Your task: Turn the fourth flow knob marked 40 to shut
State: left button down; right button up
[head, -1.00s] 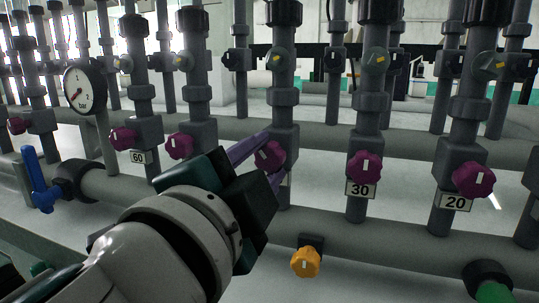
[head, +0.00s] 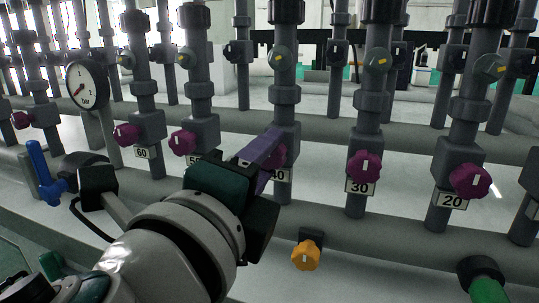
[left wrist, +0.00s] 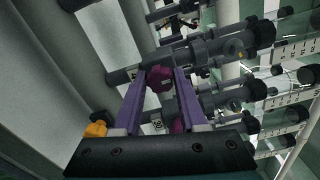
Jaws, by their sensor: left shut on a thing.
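The magenta flow knob marked 40 (head: 281,156) is on its grey upright pipe, mostly hidden behind my purple fingers in the head view. Its tag (head: 282,175) is partly covered, with the 0 showing. My left gripper (head: 268,147) is shut on this knob, its fingers one on each side. In the left wrist view the knob (left wrist: 160,77) sits between the two fingertips (left wrist: 162,76). I cannot clearly tell how its white mark is turned. My right gripper is not in view.
Similar magenta knobs sit on neighbouring pipes: 30 (head: 364,167) and 20 (head: 469,181) to the right, 60 (head: 126,134) and another (head: 183,142) to the left. A yellow knob (head: 306,255) is below. A blue lever (head: 42,172) and gauge (head: 86,84) stand at left.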

pick_arm(q)
jog(key=shift+d, duration=0.1)
dwell(0.3)
jog(key=shift+c, duration=2.3)
grip_release()
jog(key=shift+s+a+f, duration=0.1)
jog(key=shift+s+a, duration=0.1)
jog(key=shift+s, duration=0.3)
jog(key=b+v, duration=0.4)
jog(key=v, duration=0.5)
